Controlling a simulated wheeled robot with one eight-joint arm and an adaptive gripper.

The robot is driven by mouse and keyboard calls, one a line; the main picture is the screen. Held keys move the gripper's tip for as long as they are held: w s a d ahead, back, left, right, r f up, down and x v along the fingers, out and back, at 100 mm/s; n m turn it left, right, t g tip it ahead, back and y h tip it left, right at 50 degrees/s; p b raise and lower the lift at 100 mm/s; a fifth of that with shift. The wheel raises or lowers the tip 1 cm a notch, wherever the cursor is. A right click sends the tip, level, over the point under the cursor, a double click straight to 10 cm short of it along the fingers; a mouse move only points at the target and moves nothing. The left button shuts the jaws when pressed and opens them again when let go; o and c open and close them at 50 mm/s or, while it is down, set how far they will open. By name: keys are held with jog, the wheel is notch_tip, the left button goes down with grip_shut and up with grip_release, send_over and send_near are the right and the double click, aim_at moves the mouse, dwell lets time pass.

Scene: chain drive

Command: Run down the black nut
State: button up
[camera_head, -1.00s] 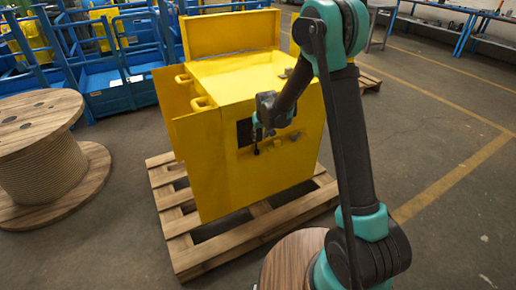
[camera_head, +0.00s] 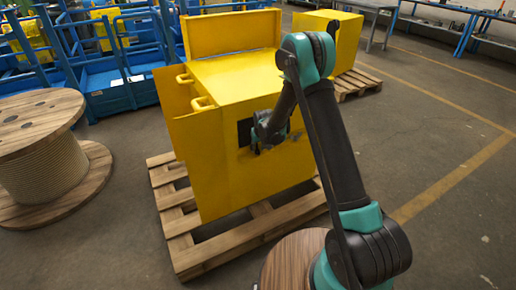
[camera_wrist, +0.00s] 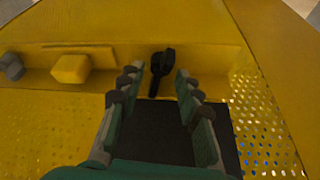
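In the wrist view a small black part (camera_wrist: 160,64), which looks like the black nut on a dark stem, sits at a shallow yellow ledge. My gripper (camera_wrist: 157,78) is open, with one teal-and-grey finger on each side of the black part. I see gaps between the part and both fingers, and no clear contact. In the head view my gripper (camera_head: 262,139) is at the front face of the yellow cabinet (camera_head: 225,170), by a dark square panel. The black part cannot be made out there behind my arm.
A yellow block (camera_wrist: 71,68) and a grey nut-like piece (camera_wrist: 12,66) sit left along the ledge. The dark panel (camera_wrist: 155,130) lies below, with perforated yellow metal (camera_wrist: 262,120) on the right. The cabinet stands on a wooden pallet (camera_head: 255,222). A cable spool (camera_head: 40,150) stands left.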

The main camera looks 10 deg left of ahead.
grip_shut()
jog(key=shift+m, duration=0.7)
dwell(1.0)
grip_release()
jog(key=shift+h, duration=0.3)
